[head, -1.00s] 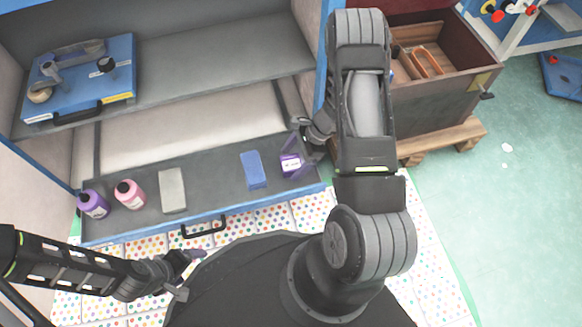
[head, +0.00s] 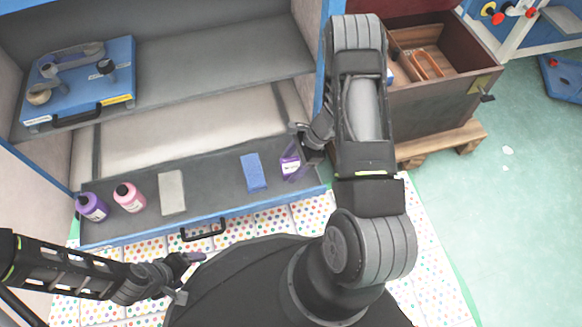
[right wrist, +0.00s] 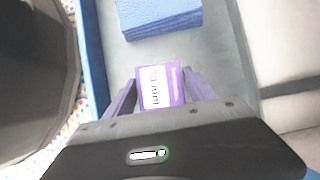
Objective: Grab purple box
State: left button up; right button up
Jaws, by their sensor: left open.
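The purple box (head: 290,163), with a white label, is at the right end of the grey drawer or tray (head: 215,178). My right gripper (head: 292,166) reaches it from the right. I cannot tell whether the box is off the drawer floor. My left gripper (head: 190,277) is open and empty, low at the left in front of the drawer.
A blue block (head: 253,172) lies just left of the purple box; it also shows in the right wrist view (right wrist: 160,14). A grey block (head: 172,192), a pink bottle (head: 129,197) and a purple bottle (head: 91,206) are further left. A wooden chest (head: 440,90) stands at the right.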

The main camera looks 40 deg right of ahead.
aim_at(291, 165)
jog(key=c, duration=1.1)
notch_tip(291, 165, up, 10)
jog(key=p, duration=0.5)
